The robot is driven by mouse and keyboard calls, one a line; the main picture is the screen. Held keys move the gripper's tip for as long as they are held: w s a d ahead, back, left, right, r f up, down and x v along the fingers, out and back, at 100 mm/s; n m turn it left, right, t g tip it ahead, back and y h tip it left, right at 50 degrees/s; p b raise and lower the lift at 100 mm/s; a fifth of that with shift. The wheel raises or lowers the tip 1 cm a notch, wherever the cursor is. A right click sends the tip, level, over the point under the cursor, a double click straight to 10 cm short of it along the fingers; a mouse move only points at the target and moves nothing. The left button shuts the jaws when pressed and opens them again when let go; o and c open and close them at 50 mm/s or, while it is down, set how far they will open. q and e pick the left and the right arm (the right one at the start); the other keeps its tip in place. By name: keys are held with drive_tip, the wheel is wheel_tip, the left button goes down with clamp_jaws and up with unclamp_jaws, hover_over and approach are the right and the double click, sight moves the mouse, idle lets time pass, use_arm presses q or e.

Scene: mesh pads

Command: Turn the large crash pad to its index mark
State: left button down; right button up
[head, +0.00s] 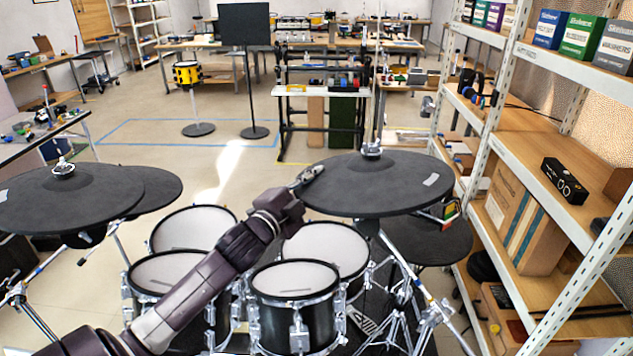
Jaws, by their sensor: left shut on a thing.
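The large crash pad (375,188) is a black round pad at centre right in the head view, on a chrome stand with a wing nut at its top. A small pale mark (431,180) lies on its right side. I cannot tell whether this is the index mark. My left arm reaches up from the lower left, and its gripper (308,176) is shut on the pad's left rim. The fingers hide that bit of the rim. My right gripper is not in view.
White mesh drums (296,279) stand below the pad. Other black pads (70,191) are at the left, and one (440,241) sits lower right. A metal shelf (505,150) with boxes stands close on the right. Open floor lies behind the kit.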

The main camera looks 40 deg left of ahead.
use_arm(q)
drive_tip(key=shift+w+a+f+m+t+h+b, duration=0.25)
drive_tip(key=shift+w+m+h+b, duration=0.2)
drive_tip(key=shift+h, duration=0.45)
drive_tip(key=shift+w+a+f+m+t+h+b, duration=0.15)
drive_tip(key=shift+w+a+m+h+b, duration=0.3)
drive_tip(key=shift+h, duration=0.45)
drive_tip(key=shift+w+a+r+m+h+b, duration=0.1)
drive_tip(key=shift+w+m+h+b, duration=0.3)
drive_tip(key=shift+w+m+h, duration=0.35)
drive_tip(key=shift+s+h, duration=0.1)
drive_tip(key=shift+h, duration=0.15)
drive_tip(key=shift+r, duration=0.1)
drive_tip(key=c, duration=2)
unclamp_jaws()
drive_tip(key=shift+o, duration=0.2)
drive_tip(key=shift+s+a+f, duration=0.15)
drive_tip(key=shift+s+f, duration=0.05)
drive_tip(key=shift+s, duration=0.45)
drive_tip(key=r+v, duration=0.1)
drive_tip(key=v, duration=0.9)
drive_tip(key=shift+s+f, duration=0.2)
drive_tip(key=shift+s, duration=0.15)
